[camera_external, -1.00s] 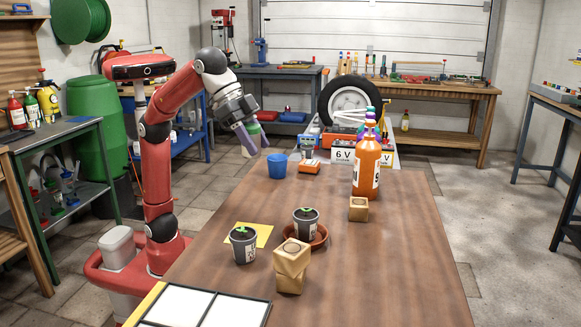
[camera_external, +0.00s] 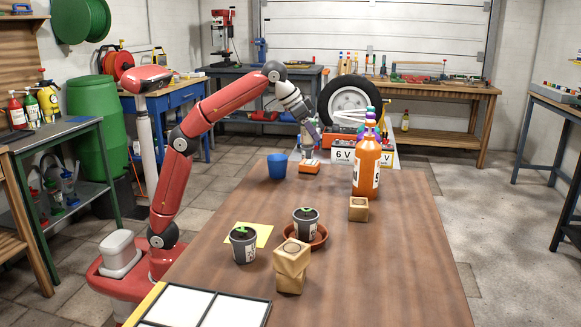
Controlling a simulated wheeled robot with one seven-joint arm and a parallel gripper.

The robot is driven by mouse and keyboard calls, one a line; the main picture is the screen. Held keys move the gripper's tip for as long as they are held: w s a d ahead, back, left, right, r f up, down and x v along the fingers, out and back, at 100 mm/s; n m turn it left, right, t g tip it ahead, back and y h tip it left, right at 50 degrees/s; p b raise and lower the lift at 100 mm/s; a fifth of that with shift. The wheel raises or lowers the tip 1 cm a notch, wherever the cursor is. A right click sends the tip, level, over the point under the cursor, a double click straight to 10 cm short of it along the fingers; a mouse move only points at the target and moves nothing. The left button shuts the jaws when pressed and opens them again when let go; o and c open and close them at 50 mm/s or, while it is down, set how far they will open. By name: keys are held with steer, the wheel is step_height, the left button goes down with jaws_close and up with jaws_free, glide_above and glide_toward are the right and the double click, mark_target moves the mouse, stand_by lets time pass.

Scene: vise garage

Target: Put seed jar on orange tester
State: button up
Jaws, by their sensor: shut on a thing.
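The orange tester (camera_external: 309,167) sits at the far end of the wooden table, with a pale upright piece above its orange body. My gripper (camera_external: 309,137) is directly above the tester, fingers pointing down. It is shut on the seed jar, which is small and mostly hidden between the fingers at this distance. I cannot tell whether the jar touches the tester.
A blue cup (camera_external: 277,167) stands left of the tester. A tall orange bottle (camera_external: 367,168) stands to the right, with a white 6 V battery (camera_external: 343,158) behind. The mid-table right side (camera_external: 410,230) is clear.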

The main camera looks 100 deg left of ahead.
steer(key=n+y, duration=0.1)
steer(key=n, duration=0.1)
glide_above(319, 161)
steer(key=s+d, duration=0.2)
step_height(319, 161, down, 2)
steer(key=shift+g, duration=0.3)
steer(key=f+b, duration=0.1)
steer(key=f, duration=0.1)
steer(key=a+f+b, duration=0.1)
steer(key=f+b, duration=0.1)
steer(key=shift+s, duration=0.15)
steer(key=shift+f+b, duration=1.1)
steer(key=shift+f, duration=1)
steer(key=shift+f, duration=0.15)
steer(key=o, duration=1)
